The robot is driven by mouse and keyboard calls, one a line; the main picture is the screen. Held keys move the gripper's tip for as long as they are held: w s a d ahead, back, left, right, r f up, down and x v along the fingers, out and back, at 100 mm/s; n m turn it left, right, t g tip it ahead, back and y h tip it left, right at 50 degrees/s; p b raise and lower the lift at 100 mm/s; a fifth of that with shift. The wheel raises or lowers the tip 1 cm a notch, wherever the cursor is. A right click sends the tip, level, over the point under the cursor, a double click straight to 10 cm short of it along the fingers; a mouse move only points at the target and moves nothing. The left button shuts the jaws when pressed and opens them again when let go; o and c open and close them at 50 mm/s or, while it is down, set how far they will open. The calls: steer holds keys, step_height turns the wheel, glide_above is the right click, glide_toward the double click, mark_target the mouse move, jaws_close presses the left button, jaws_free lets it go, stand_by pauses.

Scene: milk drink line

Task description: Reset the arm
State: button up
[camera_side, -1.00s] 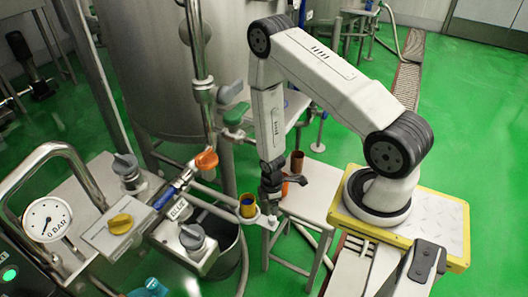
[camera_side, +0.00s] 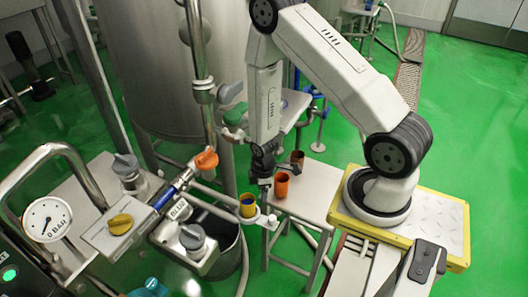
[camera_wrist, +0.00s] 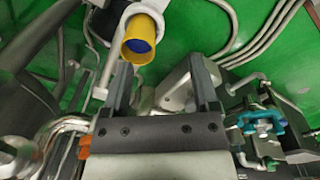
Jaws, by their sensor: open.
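My gripper (camera_side: 264,180) points downward in the side view, above and a little left of an orange cup (camera_side: 281,185) on the small white table. It is apart from that cup and holds nothing. In the wrist view the two fingers of my gripper (camera_wrist: 165,85) stand apart with a gap between them. A yellow cup (camera_side: 247,205) with blue inside sits in a holder at the table's left; it also shows in the wrist view (camera_wrist: 140,42), beyond the fingertips. A brown-orange cup (camera_side: 297,159) stands farther back on the table.
The small white table (camera_side: 318,188) stands beside my yellow-edged base. To the left are a pipe with an orange knob (camera_side: 206,160), a panel with a yellow knob (camera_side: 120,224) and a pressure gauge (camera_side: 47,220). A large steel tank (camera_side: 185,70) stands behind.

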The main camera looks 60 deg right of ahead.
steer(key=s+a+r+m+t, duration=0.1)
steer(key=a+r+m, duration=0.2)
steer(key=r, duration=0.8)
steer(key=s+a+r+m+t, duration=0.1)
steer(key=a+r+m, duration=0.3)
steer(key=r, duration=0.8)
steer(key=shift+a+r, duration=0.25)
steer(key=shift+a, duration=0.5)
